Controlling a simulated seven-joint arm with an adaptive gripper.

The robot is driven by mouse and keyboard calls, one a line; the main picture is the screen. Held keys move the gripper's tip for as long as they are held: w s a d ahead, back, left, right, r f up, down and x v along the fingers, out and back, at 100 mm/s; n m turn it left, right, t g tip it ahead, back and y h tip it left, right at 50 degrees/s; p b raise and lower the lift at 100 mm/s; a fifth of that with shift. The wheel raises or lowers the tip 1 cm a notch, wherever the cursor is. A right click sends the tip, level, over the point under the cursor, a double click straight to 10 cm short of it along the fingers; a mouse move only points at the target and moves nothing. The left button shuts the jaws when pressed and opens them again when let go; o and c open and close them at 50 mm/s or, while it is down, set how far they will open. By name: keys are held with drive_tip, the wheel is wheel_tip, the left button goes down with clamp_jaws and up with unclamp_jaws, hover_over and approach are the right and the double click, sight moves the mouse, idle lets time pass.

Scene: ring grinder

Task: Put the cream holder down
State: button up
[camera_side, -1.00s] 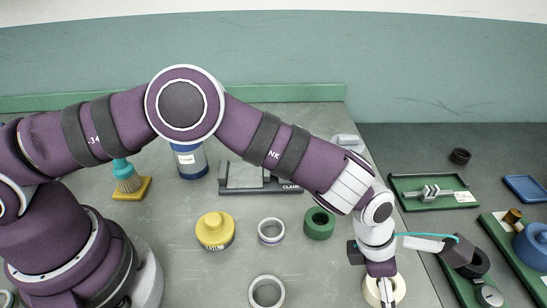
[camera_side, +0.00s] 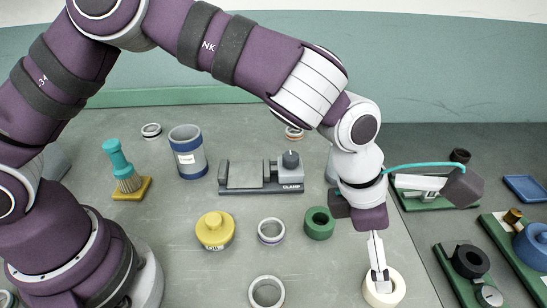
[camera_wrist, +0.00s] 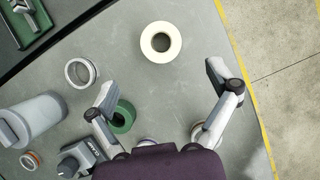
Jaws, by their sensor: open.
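The cream holder (camera_side: 398,290) is a thick pale ring lying flat on the grey table near its front right edge in the side view. In the wrist view the cream holder (camera_wrist: 146,42) sits at the top middle, its round hole dark. My gripper (camera_side: 378,278) is over it in the side view, pointing down. In the wrist view my gripper (camera_wrist: 163,82) has its two fingers wide apart with nothing between them. The holder lies beyond the fingertips, clear of both.
A green ring (camera_side: 319,224), a pale ring (camera_side: 260,231), another pale ring (camera_side: 252,291) and a yellow pot (camera_side: 214,232) stand left of the holder. A grey clamp (camera_side: 243,178) is behind. A darker surface with green trays (camera_side: 505,258) is at the right.

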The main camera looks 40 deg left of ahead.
drive_tip(key=a+r+m+t+y, duration=0.1)
drive_tip(key=a+r+m+y, duration=0.1)
drive_tip(key=a+r+m, duration=0.4)
drive_tip(key=a+r+m+t+y, duration=0.15)
drive_tip(key=a+r+m, duration=0.3)
drive_tip(key=a, duration=0.45)
drive_tip(key=s+a+r+m, duration=0.1)
drive_tip(key=s+a+m, duration=0.9)
drive_tip(key=m, duration=0.4)
drive_tip(key=shift+s+a+t, duration=0.2)
drive_tip(key=shift+a+t, duration=0.15)
drive_tip(key=shift+a, duration=0.4)
